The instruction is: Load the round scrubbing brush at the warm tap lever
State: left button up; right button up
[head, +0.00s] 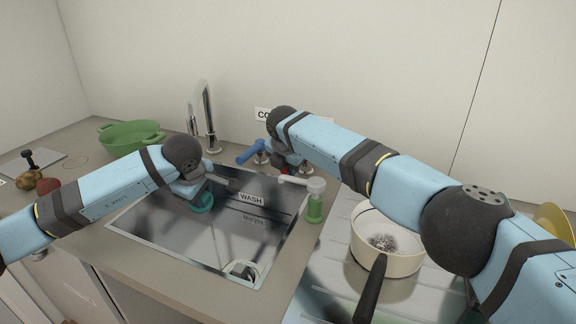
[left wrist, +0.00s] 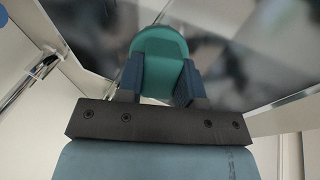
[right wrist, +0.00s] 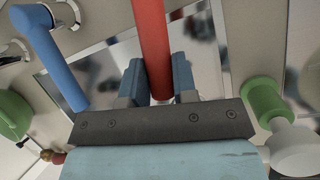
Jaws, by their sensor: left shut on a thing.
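The round scrubbing brush is teal; its round head (left wrist: 160,48) shows in the left wrist view, and a bit of it (head: 203,203) shows in the head view over the sink. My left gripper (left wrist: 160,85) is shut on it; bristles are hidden. The red warm tap lever (right wrist: 151,40) runs between the fingers of my right gripper (right wrist: 160,82); I cannot tell whether they press on it. In the head view, my right arm hides most of that lever. The blue lever (head: 249,153) stands left of it.
A sink (head: 165,237) with a WASH label (head: 251,199) lies below. A chrome faucet (head: 208,120) and green soap dispenser (head: 314,208) stand at its edge. A white pan (head: 400,263) sits at right under my right arm. A green colander (head: 125,139) is back left.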

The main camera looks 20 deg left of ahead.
grip_shut()
jog(key=shift+s+d+n+y, duration=0.15)
jog(key=shift+d+n+y, duration=0.25)
jog(key=shift+d+n, duration=0.55)
jog(key=o, duration=0.7)
grip_release()
jog(key=shift+o, duration=0.2)
jog(key=v, duration=1.2)
jog(key=shift+r, duration=0.1)
